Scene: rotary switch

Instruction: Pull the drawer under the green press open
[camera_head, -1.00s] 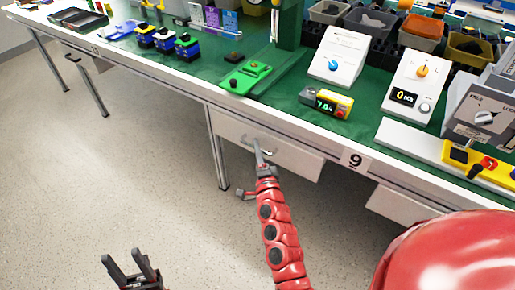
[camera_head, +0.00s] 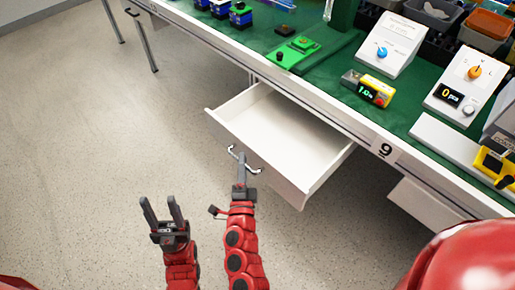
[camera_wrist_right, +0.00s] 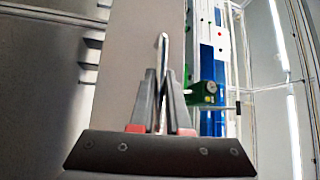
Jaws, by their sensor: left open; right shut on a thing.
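The white drawer (camera_head: 262,120) under the bench hangs pulled out, and its inside looks empty. Its metal handle (camera_head: 233,152) is on the front panel. My right gripper (camera_head: 241,168) is at the handle and shut on it. In the right wrist view the handle (camera_wrist_right: 163,60) runs between the fingers of my right gripper (camera_wrist_right: 158,85). My left gripper (camera_head: 163,208) is open and empty, in front of the drawer and to the left of the right arm. The green press (camera_head: 292,52) stands on the bench top above the drawer.
Another closed drawer (camera_head: 430,205) is to the right. The floor (camera_head: 90,150) at left is clear.

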